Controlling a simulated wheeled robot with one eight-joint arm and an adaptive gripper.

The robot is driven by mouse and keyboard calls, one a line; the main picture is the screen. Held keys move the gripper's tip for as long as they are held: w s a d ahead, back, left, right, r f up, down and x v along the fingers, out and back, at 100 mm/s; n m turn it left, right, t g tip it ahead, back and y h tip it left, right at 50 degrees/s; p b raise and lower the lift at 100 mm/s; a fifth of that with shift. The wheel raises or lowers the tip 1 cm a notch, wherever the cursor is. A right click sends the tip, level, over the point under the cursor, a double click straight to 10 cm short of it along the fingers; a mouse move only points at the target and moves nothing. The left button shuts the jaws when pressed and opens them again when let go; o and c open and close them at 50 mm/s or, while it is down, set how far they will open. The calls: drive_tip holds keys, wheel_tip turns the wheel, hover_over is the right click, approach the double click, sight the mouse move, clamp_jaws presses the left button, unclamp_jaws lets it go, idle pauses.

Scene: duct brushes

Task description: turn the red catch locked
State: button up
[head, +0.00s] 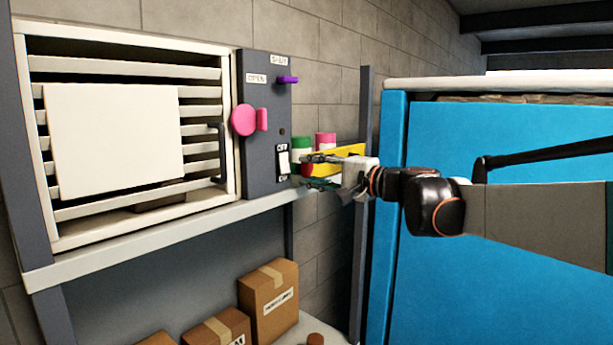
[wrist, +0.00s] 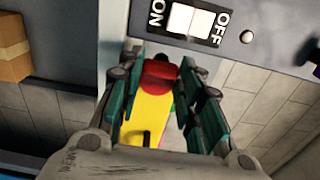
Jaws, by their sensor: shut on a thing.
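My gripper (head: 310,171) is at the right edge of the grey control panel (head: 262,125) in the head view, low beside the rocker switch. In the wrist view its two fingers (wrist: 160,68) stand on either side of a red piece, which I take to be the red catch (wrist: 159,73). The gripper is shut on it. A yellow bar (wrist: 146,112) runs back from the red piece between the fingers. It also shows behind the gripper in the head view (head: 340,158). The fingers hide much of the catch, and I cannot tell whether it is locked.
A louvred vent with a white plate (head: 115,140) is at left. A blue cabinet (head: 500,150) stands at right.

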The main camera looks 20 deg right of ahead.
drive_tip(key=o, duration=1.1)
drive_tip(key=shift+c, duration=0.2)
drive_tip(key=shift+r, duration=0.1)
